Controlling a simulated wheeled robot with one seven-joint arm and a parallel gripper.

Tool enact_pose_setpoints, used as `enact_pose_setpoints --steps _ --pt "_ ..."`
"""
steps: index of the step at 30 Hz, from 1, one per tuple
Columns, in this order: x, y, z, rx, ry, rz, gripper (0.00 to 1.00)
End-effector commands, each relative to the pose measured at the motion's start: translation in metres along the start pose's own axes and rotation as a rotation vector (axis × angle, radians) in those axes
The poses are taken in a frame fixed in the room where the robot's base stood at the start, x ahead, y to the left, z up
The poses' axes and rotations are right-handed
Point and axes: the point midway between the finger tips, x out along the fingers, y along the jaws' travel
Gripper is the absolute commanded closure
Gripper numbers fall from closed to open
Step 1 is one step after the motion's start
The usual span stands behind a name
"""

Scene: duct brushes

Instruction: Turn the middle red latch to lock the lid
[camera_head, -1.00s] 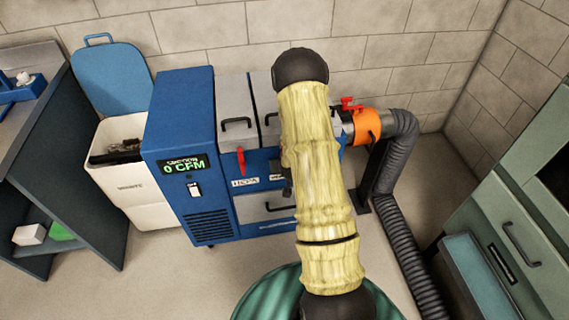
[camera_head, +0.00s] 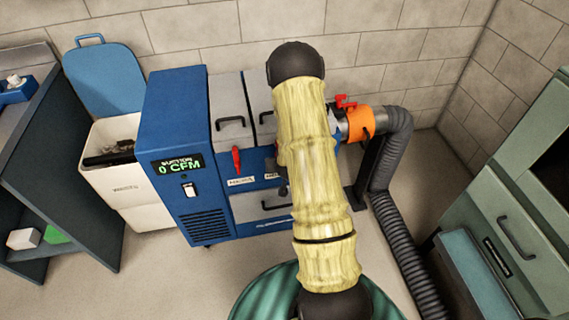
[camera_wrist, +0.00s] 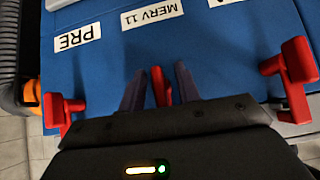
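The blue filter machine (camera_head: 180,130) stands against the wall with grey lids on top. In the wrist view the middle red latch (camera_wrist: 158,87) is under the MERV 11 label (camera_wrist: 152,15). My gripper (camera_wrist: 159,88) has its two dark fingers apart, one on each side of this latch. A small gap shows at the left finger; contact at the right cannot be told. Other red latches are by the PRE label, at left (camera_wrist: 60,112), and at right (camera_wrist: 290,75).
A grey hose (camera_head: 395,215) with an orange collar (camera_head: 360,124) and a red handle (camera_head: 345,101) is right of the machine. A white bin (camera_head: 125,185) stands left, a green cabinet (camera_head: 510,220) at right. Floor shows in front of the machine.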

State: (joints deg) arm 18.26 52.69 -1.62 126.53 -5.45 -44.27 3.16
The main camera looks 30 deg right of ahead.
Motion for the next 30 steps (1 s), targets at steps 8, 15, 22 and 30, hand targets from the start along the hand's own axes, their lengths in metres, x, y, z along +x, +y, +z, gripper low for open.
enact_pose_setpoints --steps 8,15,22,30 --pt "-0.052 0.0 -0.001 0.0 0.0 0.0 0.67" --pt "-0.099 0.0 -0.001 0.0 0.001 0.0 0.67" --pt "-0.139 0.0 -0.003 0.001 -0.003 0.0 0.67" --pt "-0.14 0.0 -0.006 0.001 -0.004 -0.001 0.67"
